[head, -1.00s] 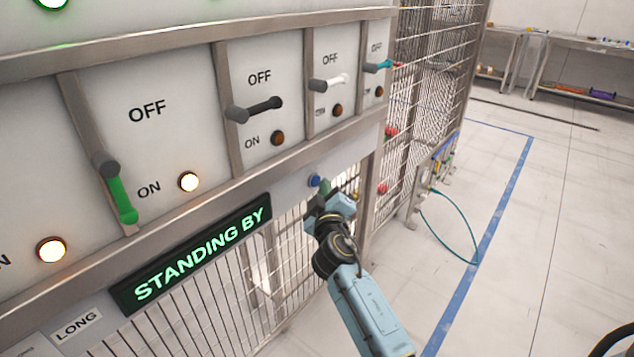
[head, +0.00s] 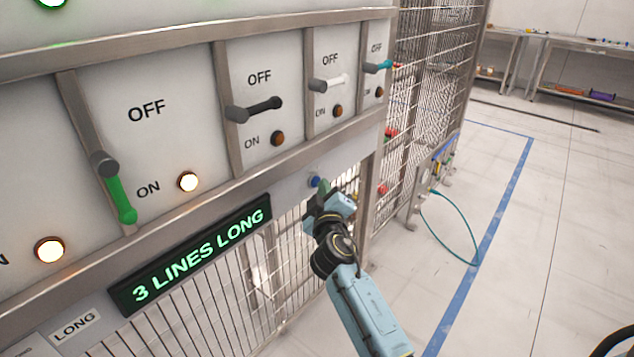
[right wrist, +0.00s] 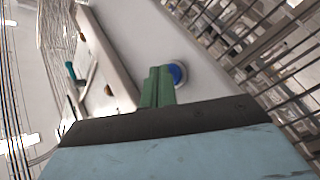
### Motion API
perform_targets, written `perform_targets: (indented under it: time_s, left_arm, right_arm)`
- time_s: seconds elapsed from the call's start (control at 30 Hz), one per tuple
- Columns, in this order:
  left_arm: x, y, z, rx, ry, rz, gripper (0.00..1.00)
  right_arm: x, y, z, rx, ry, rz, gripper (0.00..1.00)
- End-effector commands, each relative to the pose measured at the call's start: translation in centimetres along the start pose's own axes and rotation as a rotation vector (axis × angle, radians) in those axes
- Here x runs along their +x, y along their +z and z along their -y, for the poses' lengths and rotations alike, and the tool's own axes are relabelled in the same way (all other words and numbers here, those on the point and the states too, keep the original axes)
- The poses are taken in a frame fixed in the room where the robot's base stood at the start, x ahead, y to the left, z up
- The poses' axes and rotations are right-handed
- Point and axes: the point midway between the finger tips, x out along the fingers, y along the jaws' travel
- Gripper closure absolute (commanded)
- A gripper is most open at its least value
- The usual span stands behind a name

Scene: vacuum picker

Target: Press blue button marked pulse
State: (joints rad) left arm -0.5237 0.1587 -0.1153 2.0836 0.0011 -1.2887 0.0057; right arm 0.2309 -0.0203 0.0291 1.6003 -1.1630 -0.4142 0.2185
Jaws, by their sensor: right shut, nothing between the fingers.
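The blue button (head: 314,181) sits on the pale panel strip right of the display. In the right wrist view the blue button (right wrist: 178,75) shows just right of the fingertips, partly hidden by them. My right gripper (head: 322,190) is shut and empty, its green fingers close to the button. In the right wrist view the shut fingers (right wrist: 158,84) point toward the panel. I cannot tell whether they touch the button. No "pulse" marking is legible. My left gripper is not in view.
The green display (head: 192,257) reads "3 LINES LONG". Above it are levers: a green one (head: 117,192) down beside a lit lamp (head: 188,181), and black (head: 254,109), white (head: 328,83) and teal (head: 377,66) ones. A wire mesh fence (head: 430,85) stands right; open floor lies beyond.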

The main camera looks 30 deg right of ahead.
Motion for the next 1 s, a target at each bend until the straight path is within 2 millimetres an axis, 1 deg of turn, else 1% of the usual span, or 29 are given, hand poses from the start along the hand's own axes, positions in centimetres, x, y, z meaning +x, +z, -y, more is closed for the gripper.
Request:
perform_targets:
  time_s: [0.2,0.57,1.0]
  left_arm:
    - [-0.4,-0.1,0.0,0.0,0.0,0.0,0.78]
    - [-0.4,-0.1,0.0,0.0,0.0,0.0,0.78]
    - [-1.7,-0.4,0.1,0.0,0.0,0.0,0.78]
  right_arm:
    - [-0.8,0.5,-0.6,0.0,-0.001,-0.001,1.0]
    - [-0.9,0.7,-0.7,0.0,0.0,0.0,1.0]
    - [-3.8,2.8,-2.8,0.0,-0.001,0.0,1.0]
